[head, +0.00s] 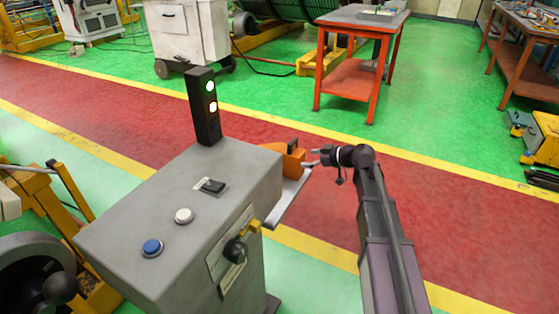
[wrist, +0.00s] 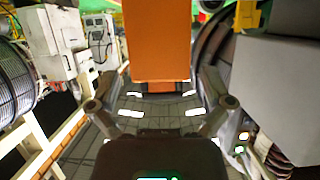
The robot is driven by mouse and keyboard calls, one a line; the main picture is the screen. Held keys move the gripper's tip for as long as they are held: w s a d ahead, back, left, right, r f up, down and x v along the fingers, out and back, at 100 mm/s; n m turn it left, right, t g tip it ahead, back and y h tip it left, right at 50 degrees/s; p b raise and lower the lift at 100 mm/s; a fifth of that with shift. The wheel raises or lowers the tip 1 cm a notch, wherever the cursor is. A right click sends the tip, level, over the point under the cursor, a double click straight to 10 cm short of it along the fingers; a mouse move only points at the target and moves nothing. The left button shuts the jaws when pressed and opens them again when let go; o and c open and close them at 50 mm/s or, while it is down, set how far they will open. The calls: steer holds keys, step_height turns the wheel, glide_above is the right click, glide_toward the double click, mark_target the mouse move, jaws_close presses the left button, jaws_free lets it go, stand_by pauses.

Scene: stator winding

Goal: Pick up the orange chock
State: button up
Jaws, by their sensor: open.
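The orange chock (head: 289,151) sits on a light metal shelf (head: 290,200) at the right side of a grey control cabinet (head: 190,220). In the head view my gripper (head: 314,157) is just right of the chock, pointing left at it. In the wrist view the chock (wrist: 157,40) fills the upper middle, ahead of my gripper (wrist: 158,88) and centred between its two spread fingers. The gripper is open and empty. I cannot tell from the wrist view how small the gap to the chock is.
The cabinet carries a signal post (head: 203,105) with lit lamps, a blue button (head: 152,248), a white button (head: 184,216) and a black knob (head: 235,251). An orange-framed table (head: 361,20) stands behind. The red floor strip (head: 440,180) to the right is clear.

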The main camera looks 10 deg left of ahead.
steer(key=shift+b+x, duration=1.05)
steer(key=shift+x, duration=1.55)
steer(key=c, duration=1)
